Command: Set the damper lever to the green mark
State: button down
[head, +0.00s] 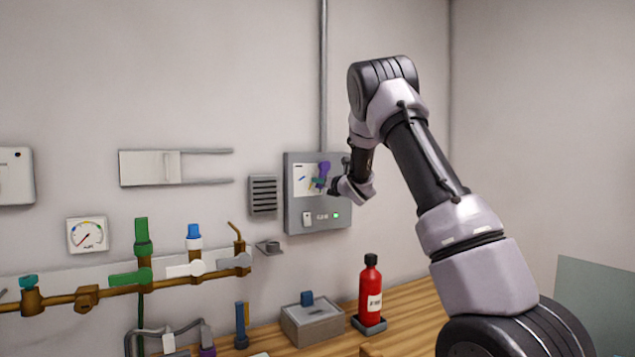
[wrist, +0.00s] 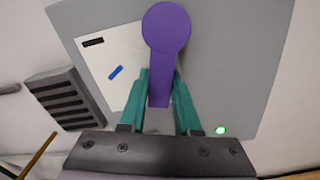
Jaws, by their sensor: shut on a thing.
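The purple damper lever (wrist: 168,30) hangs from its round pivot end, its arm pointing down and slightly left in the wrist view. My gripper (wrist: 159,88) has its teal fingers on both sides of the lever's arm and is shut on it. In the head view the lever (head: 323,169) is on the grey wall box, partly behind my gripper (head: 325,186). The white scale plate (wrist: 100,62) carries a black mark (wrist: 93,42) and a blue mark (wrist: 115,72). I cannot make out a green mark on the plate; part of it is hidden by the fingers and lever.
The grey box (head: 320,218) has a lit green lamp (wrist: 220,130) low on its face. A vent grille (head: 263,196) is left of it. Pipes with valves (head: 142,240) run along the wall further left. A red bottle (head: 371,290) and a grey box (head: 312,326) stand on the bench below.

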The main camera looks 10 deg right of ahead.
jog(key=shift+w+d+f+n, duration=0.15)
jog(key=shift+d+n, duration=0.25)
jog(key=shift+n, duration=0.45)
jog(key=shift+w+d+f+n, duration=0.15)
jog(key=shift+d+n, duration=0.25)
jog(key=shift+n, duration=0.45)
jog(key=shift+d+r, duration=0.1)
jog(key=shift+r, duration=0.05)
jog(key=c, duration=0.6)
grip_release()
jog(key=v, duration=1)
jog(key=shift+s+d, duration=0.1)
jog(key=shift+s, duration=0.3)
